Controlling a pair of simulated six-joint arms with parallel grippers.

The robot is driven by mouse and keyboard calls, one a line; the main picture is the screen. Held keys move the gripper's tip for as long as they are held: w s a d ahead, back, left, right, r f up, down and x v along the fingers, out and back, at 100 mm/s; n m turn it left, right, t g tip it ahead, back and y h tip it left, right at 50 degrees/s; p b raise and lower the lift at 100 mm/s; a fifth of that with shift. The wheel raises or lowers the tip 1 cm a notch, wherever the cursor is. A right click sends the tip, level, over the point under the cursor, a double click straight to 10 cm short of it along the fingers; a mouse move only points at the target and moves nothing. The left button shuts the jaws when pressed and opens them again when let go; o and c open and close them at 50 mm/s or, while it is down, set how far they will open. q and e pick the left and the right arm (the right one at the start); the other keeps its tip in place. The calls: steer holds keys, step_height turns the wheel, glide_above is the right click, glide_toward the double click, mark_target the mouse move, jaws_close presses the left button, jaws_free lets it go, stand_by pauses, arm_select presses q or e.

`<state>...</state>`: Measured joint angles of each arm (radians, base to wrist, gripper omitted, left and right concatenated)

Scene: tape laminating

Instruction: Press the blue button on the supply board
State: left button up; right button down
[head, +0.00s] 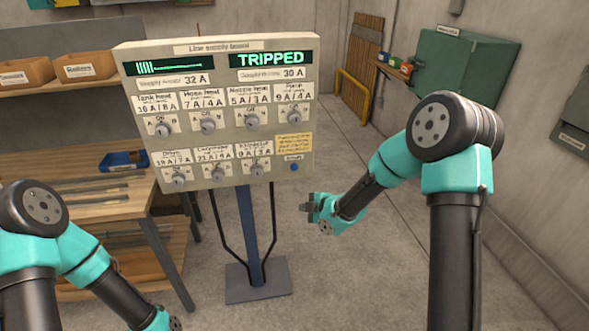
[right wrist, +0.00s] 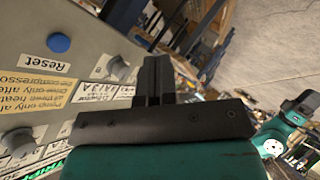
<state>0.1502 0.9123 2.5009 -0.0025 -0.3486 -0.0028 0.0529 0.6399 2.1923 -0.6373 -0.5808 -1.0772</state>
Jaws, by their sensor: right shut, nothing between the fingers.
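The supply board (head: 222,80) is a beige panel on a blue post, with a green display reading TRIPPED and several rotary knobs. The blue button (head: 294,167) is at its lower right, under a yellow note. In the right wrist view the blue button (right wrist: 59,43) sits beside the label "Reset", left of the fingers. My right gripper (head: 306,207) is shut and empty, below and just right of the button, apart from it. Its fingers (right wrist: 153,75) show close together in the right wrist view. My left arm is at the lower left; its fingertips are out of frame.
A wooden workbench (head: 85,200) with a blue bin (head: 123,161) stands left of the board. Cardboard bins (head: 85,66) sit on a shelf above. A green cabinet (head: 465,65) is at the back right. The floor right of the post is clear.

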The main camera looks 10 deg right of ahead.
mark_target(294, 167)
step_height(294, 167, up, 6)
steer(key=w+n+t+y, duration=0.1)
steer(key=w+n, duration=0.1)
steer(key=n, duration=0.1)
steer(key=shift+w+a+f+n, duration=0.15)
steer(key=shift+w+a+n, duration=0.15)
steer(key=shift+w, duration=0.1)
steer(key=shift+w, duration=0.1)
steer(key=shift+w+d, duration=0.15)
steer(key=shift+w, duration=2)
steer(key=shift+w+d, duration=0.1)
steer(key=shift+w, duration=2.05)
steer(key=shift+w, duration=0.1)
steer(key=shift+w, duration=0.3)
steer(key=shift+w, duration=0.45)
steer(key=shift+s, duration=0.9)
